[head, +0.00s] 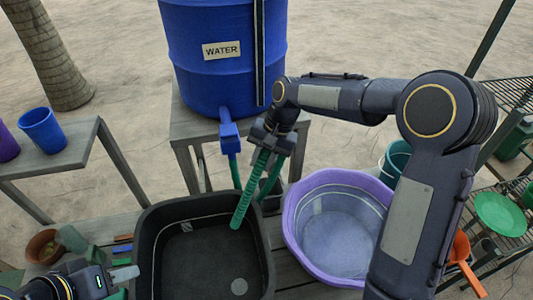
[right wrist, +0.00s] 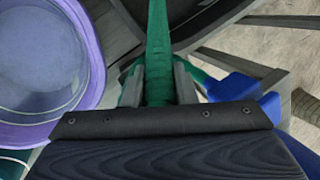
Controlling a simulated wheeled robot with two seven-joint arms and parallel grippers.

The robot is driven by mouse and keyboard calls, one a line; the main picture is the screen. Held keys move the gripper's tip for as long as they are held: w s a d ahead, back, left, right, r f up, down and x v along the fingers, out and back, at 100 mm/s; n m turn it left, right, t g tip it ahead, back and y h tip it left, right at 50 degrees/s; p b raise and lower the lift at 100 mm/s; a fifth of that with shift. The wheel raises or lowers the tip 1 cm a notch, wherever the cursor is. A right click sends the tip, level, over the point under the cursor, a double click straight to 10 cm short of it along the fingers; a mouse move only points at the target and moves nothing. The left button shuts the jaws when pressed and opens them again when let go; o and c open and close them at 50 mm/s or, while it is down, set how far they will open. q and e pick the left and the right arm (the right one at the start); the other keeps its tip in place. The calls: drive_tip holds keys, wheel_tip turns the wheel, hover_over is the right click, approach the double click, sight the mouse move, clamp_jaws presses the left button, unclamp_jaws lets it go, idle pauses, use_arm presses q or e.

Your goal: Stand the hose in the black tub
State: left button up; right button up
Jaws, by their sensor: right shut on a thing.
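The green ribbed hose (head: 248,192) runs from the blue tap below the water barrel. My right gripper (head: 268,146) is shut on the hose; the hose also shows between its fingers in the right wrist view (right wrist: 158,50). The hose's free end points down over the right part of the black tub (head: 147,240). I cannot tell whether that end touches the tub. The tub also shows at the top of the right wrist view (right wrist: 205,28). My left gripper (head: 122,275) is at the lower left, beside the tub's left wall; its jaw opening is unclear.
A purple basin (head: 292,225) stands right of the tub. The blue water barrel (head: 222,75) and its tap (head: 229,130) are behind. A brown pot (head: 43,245) lies at the left, below a side table with a blue cup (head: 43,130). A wire shelf is at the right.

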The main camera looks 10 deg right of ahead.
sight(244, 202)
drive_tip(key=s+a+f+b, duration=0.1)
drive_tip(key=f+b, duration=0.2)
drive_tip(key=s+a+f+b, duration=0.1)
drive_tip(key=a+f+b, duration=0.1)
drive_tip(key=f, duration=0.2)
drive_tip(key=s+a+f+b, duration=0.1)
drive_tip(key=a+f+b, duration=0.1)
drive_tip(key=f+b, duration=0.1)
drive_tip(key=shift+s+a+f+b, duration=0.1)
drive_tip(key=shift+f+b, duration=0.2)
drive_tip(key=shift+f, duration=0.1)
drive_tip(key=shift+s+a+f+b, duration=0.3)
drive_tip(key=shift+a+f+b, duration=0.25)
drive_tip(key=shift+f, duration=0.25)
drive_tip(key=o, duration=1)
drive_tip(key=shift+c, duration=0.2)
drive_tip(key=shift+o, duration=0.3)
drive_tip(key=shift+d, duration=0.1)
drive_tip(key=o, duration=0.7)
drive_tip(key=shift+o, duration=0.2)
drive_tip(key=shift+r, duration=0.1)
